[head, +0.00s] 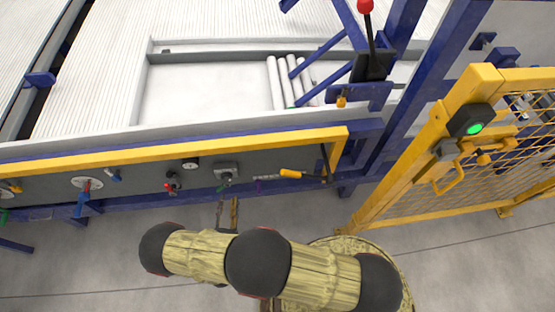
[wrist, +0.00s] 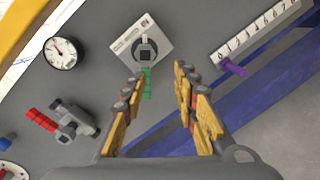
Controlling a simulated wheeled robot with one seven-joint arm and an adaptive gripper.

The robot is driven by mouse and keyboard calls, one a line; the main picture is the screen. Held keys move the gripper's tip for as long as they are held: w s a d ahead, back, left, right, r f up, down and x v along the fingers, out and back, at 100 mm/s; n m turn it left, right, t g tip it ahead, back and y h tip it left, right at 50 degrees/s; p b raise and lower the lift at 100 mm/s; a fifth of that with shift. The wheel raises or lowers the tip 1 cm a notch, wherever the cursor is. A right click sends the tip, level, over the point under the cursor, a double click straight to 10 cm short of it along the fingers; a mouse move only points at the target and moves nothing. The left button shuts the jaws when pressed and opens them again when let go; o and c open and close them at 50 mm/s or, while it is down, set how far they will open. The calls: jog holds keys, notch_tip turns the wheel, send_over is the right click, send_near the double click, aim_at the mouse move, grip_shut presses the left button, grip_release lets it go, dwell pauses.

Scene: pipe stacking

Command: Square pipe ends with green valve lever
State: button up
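The green valve lever (wrist: 147,84) hangs below a round valve hub on a pale plate (wrist: 128,36) in the wrist view. In the head view the lever (head: 222,187) is small, on the grey panel below the yellow rail. My gripper (wrist: 160,75) is open in the wrist view. Its fingers point towards the plate, and the lever shows between them, closer to the left finger. Whether a finger touches it I cannot tell. In the head view my gripper (head: 228,203) is just below the lever.
A gauge (wrist: 61,52), a red-handled valve (wrist: 70,122) and a scale with a purple pointer (wrist: 232,67) surround the plate. A yellow-handled lever (head: 291,173) is to the right in the head view. A yellow mesh gate (head: 480,190) stands at right; grey floor lies in front.

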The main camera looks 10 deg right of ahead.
jog(key=d+r+m+g+h, duration=0.3)
jog(key=d+r+m+g, duration=0.4)
jog(key=d+r, duration=0.3)
jog(key=d+r+m+g+h, duration=0.4)
jog(key=d+r+m+g, duration=0.3)
jog(key=r, duration=0.9)
jog(key=shift+s+d+r+g, duration=0.25)
jog(key=shift+d+g, duration=0.35)
jog(key=shift+d, duration=0.75)
